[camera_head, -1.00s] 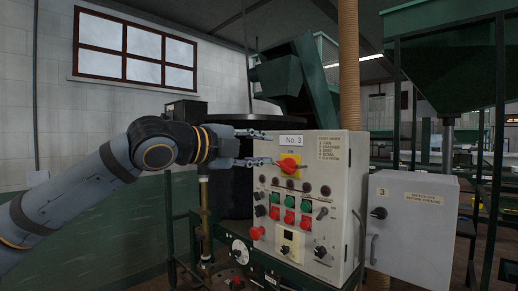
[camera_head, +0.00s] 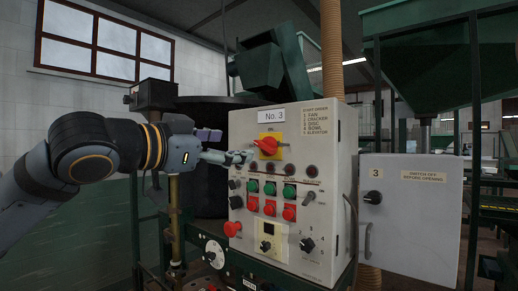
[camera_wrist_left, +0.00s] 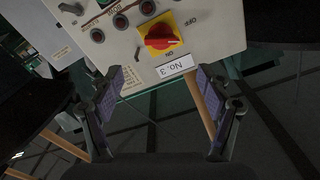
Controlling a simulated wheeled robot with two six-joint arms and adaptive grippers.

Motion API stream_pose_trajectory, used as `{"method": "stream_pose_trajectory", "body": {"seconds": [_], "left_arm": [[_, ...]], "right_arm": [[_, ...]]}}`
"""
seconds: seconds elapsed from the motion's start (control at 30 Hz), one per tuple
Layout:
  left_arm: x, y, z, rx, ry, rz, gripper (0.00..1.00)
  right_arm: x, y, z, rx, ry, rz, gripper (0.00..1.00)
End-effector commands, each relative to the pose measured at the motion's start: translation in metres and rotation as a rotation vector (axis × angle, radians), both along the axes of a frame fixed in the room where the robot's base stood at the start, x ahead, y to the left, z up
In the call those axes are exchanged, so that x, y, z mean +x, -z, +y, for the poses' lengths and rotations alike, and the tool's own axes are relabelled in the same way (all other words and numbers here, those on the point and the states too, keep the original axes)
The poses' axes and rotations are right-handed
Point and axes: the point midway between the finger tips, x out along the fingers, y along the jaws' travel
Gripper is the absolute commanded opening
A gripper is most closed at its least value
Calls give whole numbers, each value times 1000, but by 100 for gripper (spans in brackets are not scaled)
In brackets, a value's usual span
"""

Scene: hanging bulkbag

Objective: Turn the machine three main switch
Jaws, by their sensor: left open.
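The main switch is a red rotary knob (camera_head: 267,145) on a yellow plate, near the top of the white control panel (camera_head: 310,200), under the "No. 3" label (camera_head: 279,116). The knob also shows in the left wrist view (camera_wrist_left: 161,37), upside down, ahead of the fingers. My left gripper (camera_head: 228,148) is open and empty. It is just left of the panel in the head view, with its fingers pointing at the knob. In the left wrist view the two fingers (camera_wrist_left: 166,105) are wide apart, and the knob lies beyond their tips. My right gripper is not in view.
Below the knob are several indicator lamps, green and red buttons (camera_head: 270,189), black selectors and a red stop button (camera_head: 232,229). A tan pipe (camera_head: 332,50) rises behind the panel.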

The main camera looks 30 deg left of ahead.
Motion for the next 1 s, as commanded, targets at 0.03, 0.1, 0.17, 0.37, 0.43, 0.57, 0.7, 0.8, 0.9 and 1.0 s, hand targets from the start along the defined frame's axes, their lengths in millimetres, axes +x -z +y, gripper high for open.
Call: {"method": "stream_pose_trajectory", "body": {"seconds": [0.03,0.1,0.17,0.37,0.43,0.57,0.7,0.8,0.9,1.0], "left_arm": [[8,-4,-1,1,1,6,77],[23,-5,-2,2,2,10,77],[37,-8,-3,2,1,9,77],[77,-8,-7,2,4,8,77],[85,-7,-7,2,1,7,77],[94,-4,-8,1,3,3,77],[98,-1,-8,3,1,1,77],[98,0,-8,3,1,1,77],[98,0,-8,3,1,1,76],[97,0,-8,3,1,1,62]], "right_arm": [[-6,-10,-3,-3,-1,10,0],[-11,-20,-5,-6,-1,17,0],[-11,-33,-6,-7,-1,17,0],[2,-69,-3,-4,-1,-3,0],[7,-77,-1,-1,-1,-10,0],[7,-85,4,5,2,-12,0],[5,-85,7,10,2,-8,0],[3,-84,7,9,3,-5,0],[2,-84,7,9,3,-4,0],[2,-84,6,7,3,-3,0]]}}
